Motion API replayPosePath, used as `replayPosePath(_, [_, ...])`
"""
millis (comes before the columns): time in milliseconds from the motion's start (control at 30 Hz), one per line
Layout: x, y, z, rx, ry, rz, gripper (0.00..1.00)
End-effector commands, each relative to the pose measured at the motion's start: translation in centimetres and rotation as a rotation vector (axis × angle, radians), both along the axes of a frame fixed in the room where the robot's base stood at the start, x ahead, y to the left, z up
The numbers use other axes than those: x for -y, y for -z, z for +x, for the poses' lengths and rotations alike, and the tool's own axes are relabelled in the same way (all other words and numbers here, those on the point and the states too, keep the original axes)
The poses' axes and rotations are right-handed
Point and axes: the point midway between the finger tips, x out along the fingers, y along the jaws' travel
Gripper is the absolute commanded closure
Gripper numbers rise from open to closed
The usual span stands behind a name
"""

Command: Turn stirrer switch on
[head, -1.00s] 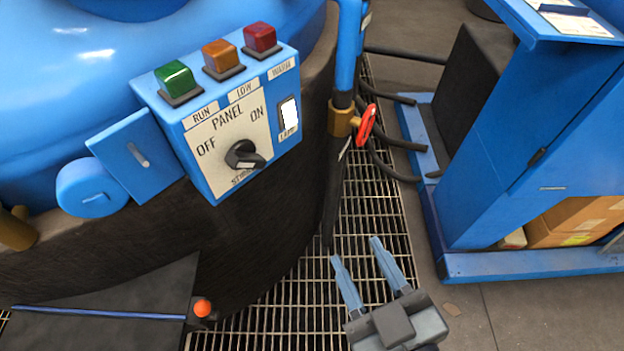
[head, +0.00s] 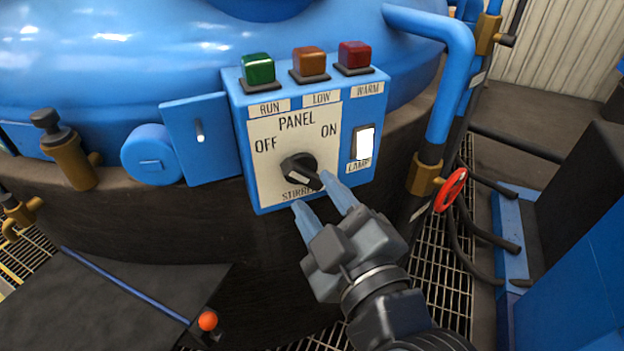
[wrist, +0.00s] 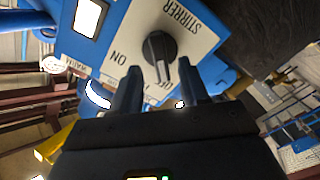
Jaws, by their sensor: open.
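The stirrer switch is a black rotary knob (head: 299,168) on the white plate of the blue panel box (head: 240,140), between the OFF and ON labels and above the STIRRER label. Its raised bar slants toward the lower right in the head view. I cannot tell which setting it marks. My gripper (head: 311,192) is open just in front of the knob's lower right, one fingertip overlapping the knob's edge in the picture. In the wrist view the knob (wrist: 159,48) lies ahead, in line with the gap between the open fingers (wrist: 161,88). Contact is not clear.
A white lit lamp switch (head: 364,143) is right of the knob. Green (head: 258,69), orange (head: 310,62) and red (head: 354,55) blocks top the box. A blue pipe with a red valve wheel (head: 451,190) stands to the right. A dark slab (head: 110,300) lies lower left.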

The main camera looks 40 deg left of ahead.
Motion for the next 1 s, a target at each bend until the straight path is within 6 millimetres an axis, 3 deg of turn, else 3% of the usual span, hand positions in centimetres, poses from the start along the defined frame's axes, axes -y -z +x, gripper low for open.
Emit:
replayPosePath(100, [-1.7, -0.1, 0.9, 0.0, -0.004, -0.001, 0.55])
replayPosePath(300, [-3.2, 0.0, 1.9, -0.001, -0.001, 0.0, 0.55])
replayPosePath(633, [-3.5, 0.0, 2.0, -0.001, 0.001, 0.001, 0.55])
replayPosePath(1000, [-3.5, 0.0, 2.0, -0.001, 0.001, 0.001, 0.91])
